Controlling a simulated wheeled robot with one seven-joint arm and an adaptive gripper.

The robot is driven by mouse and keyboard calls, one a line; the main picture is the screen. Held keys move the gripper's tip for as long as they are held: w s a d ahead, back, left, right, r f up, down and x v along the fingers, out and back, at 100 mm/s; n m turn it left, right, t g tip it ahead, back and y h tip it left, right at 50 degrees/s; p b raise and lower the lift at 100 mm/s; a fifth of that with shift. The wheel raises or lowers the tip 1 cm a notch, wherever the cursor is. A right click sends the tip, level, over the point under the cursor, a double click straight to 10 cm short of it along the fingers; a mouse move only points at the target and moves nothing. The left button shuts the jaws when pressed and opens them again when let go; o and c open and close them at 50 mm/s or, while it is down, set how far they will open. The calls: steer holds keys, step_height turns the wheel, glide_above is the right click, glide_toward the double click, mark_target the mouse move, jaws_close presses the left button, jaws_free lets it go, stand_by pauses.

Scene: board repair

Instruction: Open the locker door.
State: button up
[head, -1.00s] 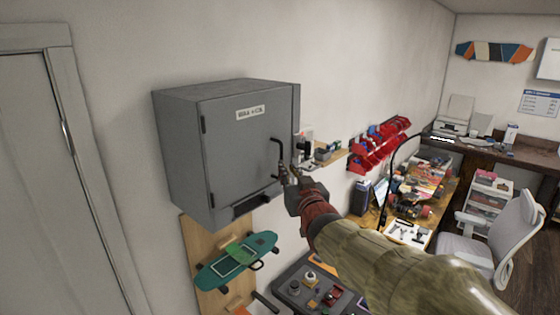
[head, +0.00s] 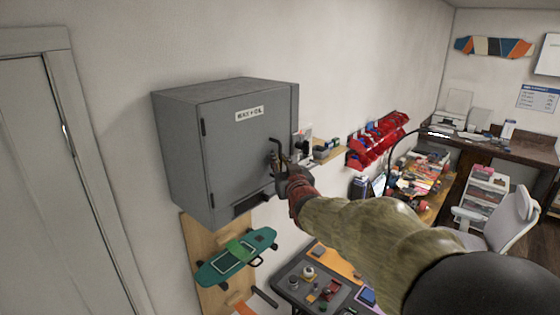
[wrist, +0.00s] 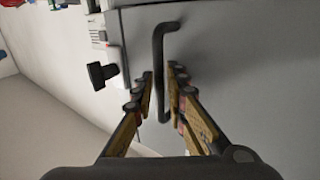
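The grey wall locker (head: 175,150) hangs on the wall, and its door (head: 238,155) is shut, with a white label near the top. A dark bar handle (head: 279,143) stands on the right side of the door; my gripper hides its lower part in the head view. My gripper (head: 277,160) is at the handle. In the wrist view, the handle (wrist: 158,45) runs down between the two fingers of my gripper (wrist: 160,78). The fingers are apart, with a gap on each side of the bar, so they seem not to grip it.
A dark knob-like part (wrist: 102,75) sits beside the locker in the wrist view. A small shelf (head: 327,154) and red bins (head: 377,140) are right of the locker. A green skateboard (head: 237,258) hangs below. Open wall lies left of the locker.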

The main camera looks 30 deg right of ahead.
jaws_close()
stand_by(0.7)
